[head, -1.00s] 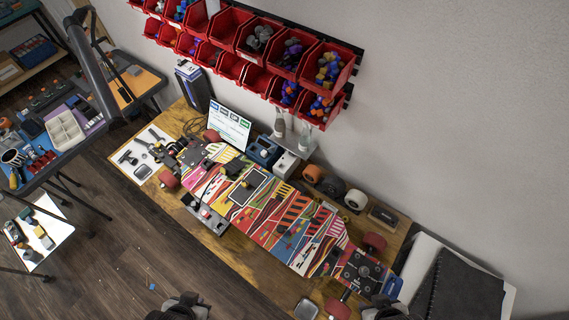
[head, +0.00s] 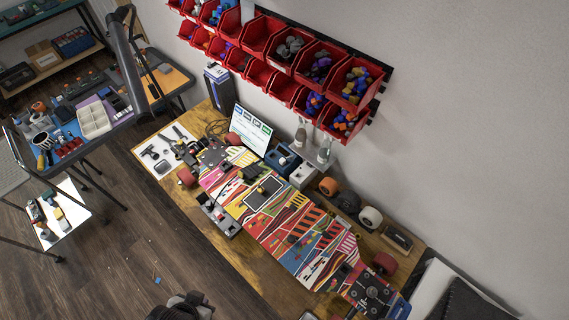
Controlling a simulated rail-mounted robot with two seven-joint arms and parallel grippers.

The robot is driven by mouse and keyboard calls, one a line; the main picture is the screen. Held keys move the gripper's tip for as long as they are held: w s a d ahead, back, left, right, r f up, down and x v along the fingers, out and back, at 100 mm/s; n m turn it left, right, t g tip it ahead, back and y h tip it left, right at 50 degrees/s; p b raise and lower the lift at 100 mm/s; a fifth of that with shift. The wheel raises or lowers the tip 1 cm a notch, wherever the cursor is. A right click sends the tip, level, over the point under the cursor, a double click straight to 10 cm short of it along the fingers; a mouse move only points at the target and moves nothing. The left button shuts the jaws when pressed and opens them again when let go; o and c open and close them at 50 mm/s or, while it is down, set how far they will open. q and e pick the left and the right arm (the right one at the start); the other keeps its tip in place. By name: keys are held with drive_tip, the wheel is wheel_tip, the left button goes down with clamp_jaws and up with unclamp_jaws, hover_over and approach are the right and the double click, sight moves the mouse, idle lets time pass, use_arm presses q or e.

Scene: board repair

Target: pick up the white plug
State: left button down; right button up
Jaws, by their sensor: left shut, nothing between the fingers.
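I cannot pick out a white plug with certainty. A small white box (head: 303,175) stands beside a blue box (head: 281,158) at the back of the wooden workbench (head: 222,258). My left gripper (head: 186,305) shows at the bottom edge, over the floor in front of the bench. It is shut and empty, well apart from the things on the bench. My right gripper is out of view.
Red bins (head: 353,85) hang on the wall above. A cluttered side table (head: 94,118) stands at left.

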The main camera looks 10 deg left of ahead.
use_arm(q)
drive_tip(key=c, duration=1.8)
unclamp_jaws()
drive_tip(key=o, duration=1)
drive_tip(key=shift+c, duration=0.2)
